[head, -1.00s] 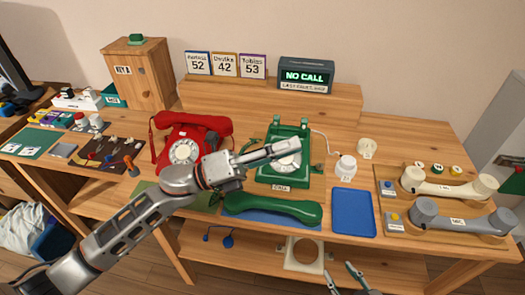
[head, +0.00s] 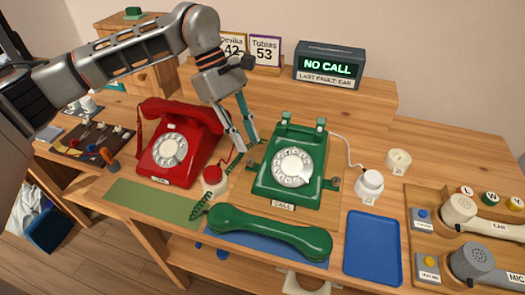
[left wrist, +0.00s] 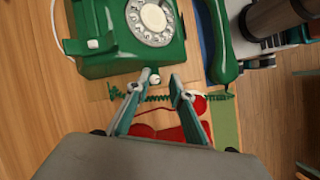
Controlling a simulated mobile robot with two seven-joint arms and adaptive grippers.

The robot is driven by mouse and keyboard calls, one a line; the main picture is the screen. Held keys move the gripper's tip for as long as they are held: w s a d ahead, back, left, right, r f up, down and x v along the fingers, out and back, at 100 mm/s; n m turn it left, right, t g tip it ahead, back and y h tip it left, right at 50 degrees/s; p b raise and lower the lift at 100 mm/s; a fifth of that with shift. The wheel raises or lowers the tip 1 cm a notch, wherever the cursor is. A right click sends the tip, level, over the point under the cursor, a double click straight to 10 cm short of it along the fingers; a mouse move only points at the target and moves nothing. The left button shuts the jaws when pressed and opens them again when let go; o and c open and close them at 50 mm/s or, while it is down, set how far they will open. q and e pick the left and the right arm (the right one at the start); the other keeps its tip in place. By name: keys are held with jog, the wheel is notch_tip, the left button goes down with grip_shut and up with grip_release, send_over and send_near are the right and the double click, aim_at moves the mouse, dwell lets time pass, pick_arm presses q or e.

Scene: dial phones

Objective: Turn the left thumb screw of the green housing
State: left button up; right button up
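The green housing (head: 291,168), a dial phone with a "CALL" label, stands mid-table. It also fills the top of the left wrist view (left wrist: 110,58). Its left thumb screw (left wrist: 154,79) shows there as a small pale knob at the housing's edge, between my fingertips. In the head view a small bracket (head: 252,167) shows at that side. A similar one (head: 335,183) is on the right side. My left gripper (head: 248,147) points down beside the housing's left side, fingers apart. In the left wrist view the gripper (left wrist: 161,77) straddles the knob; contact cannot be told.
A red phone (head: 178,145) stands close on the left. The green handset (head: 270,232) lies in front. A blue tray (head: 372,248) is at the right.

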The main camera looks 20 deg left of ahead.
aim_at(251, 160)
pick_arm(q)
jog(key=shift+y, duration=0.5)
jog(key=shift+w+d+f+b, duration=0.1)
jog(key=shift+f+b, duration=0.1)
jog(key=shift+f, duration=0.9)
jog(key=shift+d+f+b, duration=0.1)
jog(key=shift+f+b, duration=0.05)
jog(key=shift+f, duration=1)
jog(key=shift+w+d+f+b, duration=0.1)
jog(key=shift+f+b, duration=0.1)
jog(key=shift+f, duration=0.9)
grip_shut()
